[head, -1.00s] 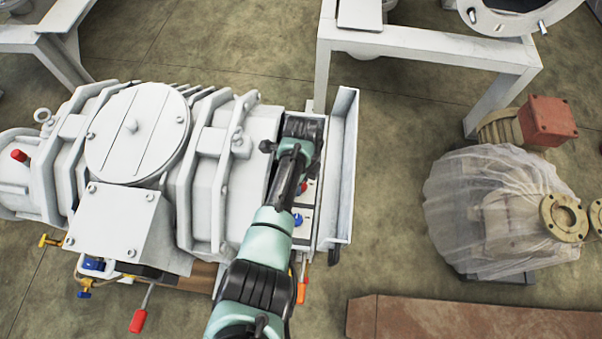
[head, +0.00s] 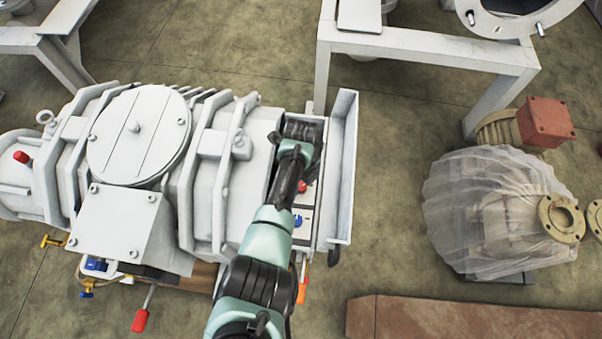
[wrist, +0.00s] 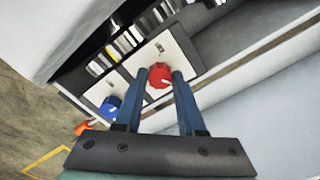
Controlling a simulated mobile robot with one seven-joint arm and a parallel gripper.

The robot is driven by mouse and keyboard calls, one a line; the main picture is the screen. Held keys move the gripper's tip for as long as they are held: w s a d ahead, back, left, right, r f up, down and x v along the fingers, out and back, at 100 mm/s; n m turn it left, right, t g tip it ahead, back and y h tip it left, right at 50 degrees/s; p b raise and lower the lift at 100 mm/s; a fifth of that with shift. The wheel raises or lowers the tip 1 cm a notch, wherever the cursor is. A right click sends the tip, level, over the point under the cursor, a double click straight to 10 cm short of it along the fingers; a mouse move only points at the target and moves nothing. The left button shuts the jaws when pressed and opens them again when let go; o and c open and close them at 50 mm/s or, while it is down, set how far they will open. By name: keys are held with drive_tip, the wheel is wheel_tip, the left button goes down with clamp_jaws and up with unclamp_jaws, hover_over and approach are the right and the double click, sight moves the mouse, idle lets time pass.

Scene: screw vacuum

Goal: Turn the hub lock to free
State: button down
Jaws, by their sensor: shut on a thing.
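A red round knob (wrist: 160,77) sits on a pale plate (wrist: 185,55) on the machine's side panel in the wrist view. A bit of red shows beside my arm in the head view (head: 303,187). My gripper (wrist: 159,74) has its two blue fingers on either side of the red knob and is shut on it. A blue knob (wrist: 110,106) sits on a neighbouring plate to the lower left; it also shows in the head view (head: 298,221). No readable label shows which knob is the hub lock. My arm hides the fingertips in the head view.
The grey pump housing (head: 215,190) stands left of my arm, and an upright metal flange (head: 343,165) stands to the right. An orange handle (wrist: 82,128) lies past the blue knob. A plastic-wrapped unit (head: 490,215) stands on the floor farther right, with free floor between.

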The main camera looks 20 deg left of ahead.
drive_tip(key=shift+d, duration=0.15)
drive_tip(key=c, duration=0.5)
unclamp_jaws()
drive_tip(key=shift+r, duration=0.1)
wheel_tip(320, 180, up, 13)
drive_tip(key=p, duration=0.6)
drive_tip(key=shift+p, duration=0.3)
